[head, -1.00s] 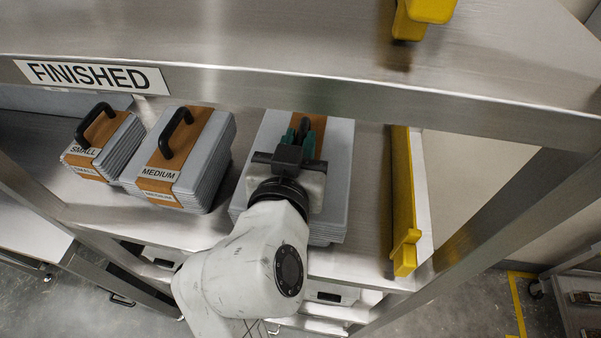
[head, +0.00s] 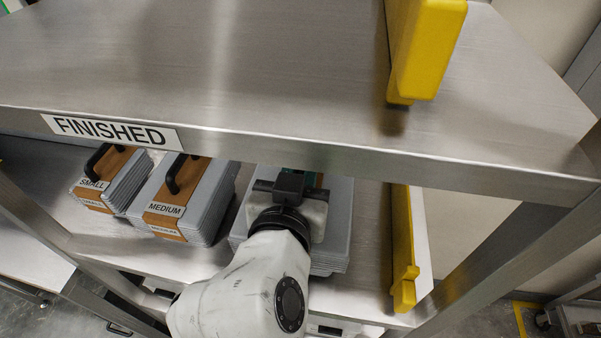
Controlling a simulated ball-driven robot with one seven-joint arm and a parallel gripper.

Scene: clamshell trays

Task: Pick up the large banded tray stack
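The large tray stack (head: 337,225) is a pile of grey clamshell trays on the lower shelf, right of the medium stack. My gripper (head: 295,180) is over its middle, under the upper shelf's front edge. Its green-tipped fingers are mostly hidden behind that edge and the gripper body, so I cannot see whether they are closed on the handle. The stack appears to rest on the shelf.
The medium stack (head: 210,204) and small stack (head: 127,188) stand to the left, with brown bands and black handles. A yellow guide (head: 402,245) stands to the right. The upper shelf (head: 250,70), with a FINISHED sign (head: 112,132) and another yellow guide (head: 428,45), overhangs the stacks.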

